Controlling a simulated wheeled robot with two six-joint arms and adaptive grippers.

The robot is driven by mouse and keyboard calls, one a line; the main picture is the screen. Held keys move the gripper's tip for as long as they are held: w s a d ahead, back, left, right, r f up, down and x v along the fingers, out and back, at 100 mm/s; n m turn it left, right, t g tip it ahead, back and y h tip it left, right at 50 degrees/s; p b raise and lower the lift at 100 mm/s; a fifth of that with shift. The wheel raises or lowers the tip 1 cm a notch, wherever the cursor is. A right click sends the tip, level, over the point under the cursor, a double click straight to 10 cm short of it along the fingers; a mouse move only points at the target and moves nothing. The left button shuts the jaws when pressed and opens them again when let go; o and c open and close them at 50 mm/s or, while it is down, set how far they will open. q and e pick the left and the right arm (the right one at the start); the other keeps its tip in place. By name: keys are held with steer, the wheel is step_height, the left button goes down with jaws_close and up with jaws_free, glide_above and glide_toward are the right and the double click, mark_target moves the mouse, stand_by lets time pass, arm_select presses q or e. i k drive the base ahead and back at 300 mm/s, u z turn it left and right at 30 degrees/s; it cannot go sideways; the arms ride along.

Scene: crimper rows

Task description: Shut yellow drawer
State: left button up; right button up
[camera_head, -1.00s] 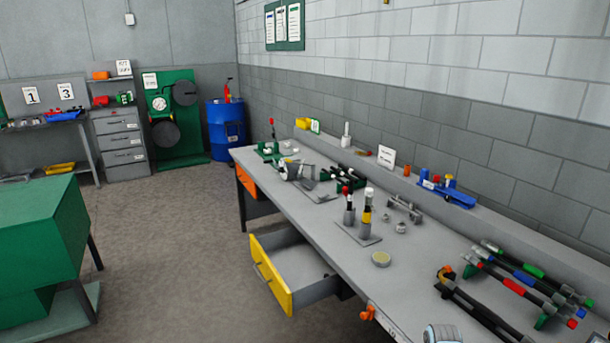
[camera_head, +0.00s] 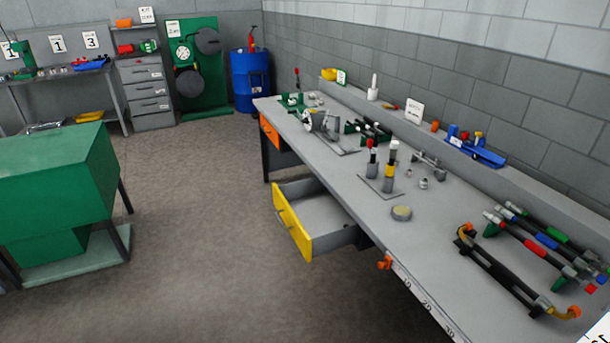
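The yellow drawer (camera_head: 293,225) is pulled out from under the long grey workbench (camera_head: 345,185). Its yellow front faces left, toward the open floor, with a handle on it. Its grey tray is visible from above and looks empty. Neither of my grippers shows in the head view, and nothing touches the drawer.
An orange drawer front (camera_head: 271,140) sits farther back under the same bench. A green cabinet (camera_head: 62,180) stands at the left, with clear floor (camera_head: 200,220) between. Tools and several rods (camera_head: 540,245) lie on the bench top. A blue barrel (camera_head: 249,80) stands at the back.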

mark_target(315, 219)
steer(key=u, duration=0.15)
steer(key=i, duration=1.15)
steer(key=z, duration=0.25)
